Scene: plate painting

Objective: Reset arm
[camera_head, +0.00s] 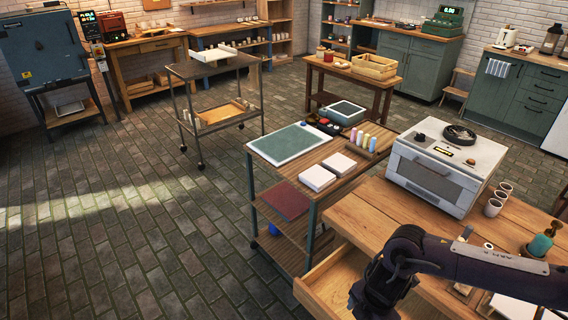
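My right arm (450,258) comes in from the right edge, over the wooden table (372,212) at the lower right. It bends down at its joint and runs out of the picture at the bottom. Its gripper fingers do not show. My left arm and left gripper are out of view. I see nothing held.
A white oven (433,172) stands on the table, with small cups (494,204) beside it. An open drawer (335,290) juts out under the table's left side, close to my arm. A cart (293,150) stands beyond; the brick floor at left is clear.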

